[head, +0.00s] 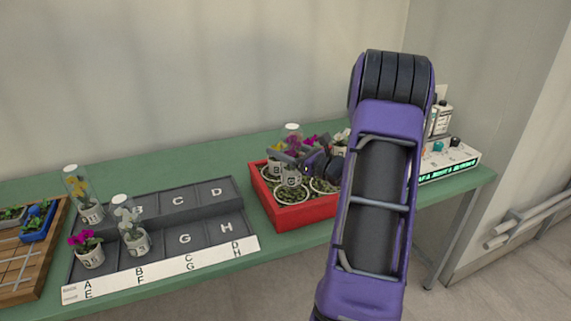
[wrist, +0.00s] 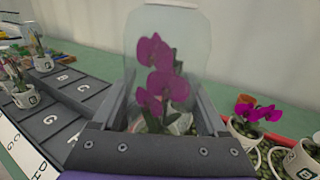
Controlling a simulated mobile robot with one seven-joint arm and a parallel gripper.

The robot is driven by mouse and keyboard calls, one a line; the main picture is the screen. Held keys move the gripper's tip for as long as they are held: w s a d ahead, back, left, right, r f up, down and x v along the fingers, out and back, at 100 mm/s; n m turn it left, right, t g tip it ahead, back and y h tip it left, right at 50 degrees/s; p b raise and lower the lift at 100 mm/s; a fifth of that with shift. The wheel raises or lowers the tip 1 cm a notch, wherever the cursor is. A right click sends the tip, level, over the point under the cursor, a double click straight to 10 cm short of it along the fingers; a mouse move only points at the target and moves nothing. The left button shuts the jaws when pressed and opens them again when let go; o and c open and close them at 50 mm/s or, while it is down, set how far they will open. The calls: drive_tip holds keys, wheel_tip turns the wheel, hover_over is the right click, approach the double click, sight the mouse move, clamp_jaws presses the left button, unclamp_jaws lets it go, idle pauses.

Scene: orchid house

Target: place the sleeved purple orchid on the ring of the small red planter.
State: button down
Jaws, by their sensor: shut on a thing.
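The sleeved purple orchid (wrist: 158,80) stands upright in its clear sleeve between the fingers of my gripper (wrist: 165,120), which is shut on it. In the head view the sleeve's pale top (head: 292,127) shows above my gripper (head: 291,164), and the arm covers part of that area. The held orchid is over the left part of the red planter (head: 297,218), as seen in the head view. The planter has several round white rings (head: 291,203) around pebbles. I cannot tell whether the held pot touches a ring.
A grey lettered tray (head: 207,196) holds a sleeved yellow orchid (head: 77,188), a sleeved white orchid (head: 125,213) and an unsleeved magenta orchid (head: 83,240). Other potted orchids (wrist: 252,112) stand in the planter, close to my gripper's right. A wooden tray (head: 24,285) is far left.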

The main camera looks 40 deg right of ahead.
drive_tip(key=shift+f, duration=1.8)
drive_tip(key=shift+f+b, duration=0.1)
drive_tip(key=shift+b, duration=0.2)
drive_tip(key=shift+f, duration=0.15)
unclamp_jaws()
drive_tip(key=shift+s+r, duration=0.15)
drive_tip(key=shift+r, duration=0.15)
drive_tip(key=v, duration=1.1)
drive_tip(key=shift+s, duration=0.4)
drive_tip(key=shift+d+f, duration=0.1)
drive_tip(key=shift+f, duration=0.1)
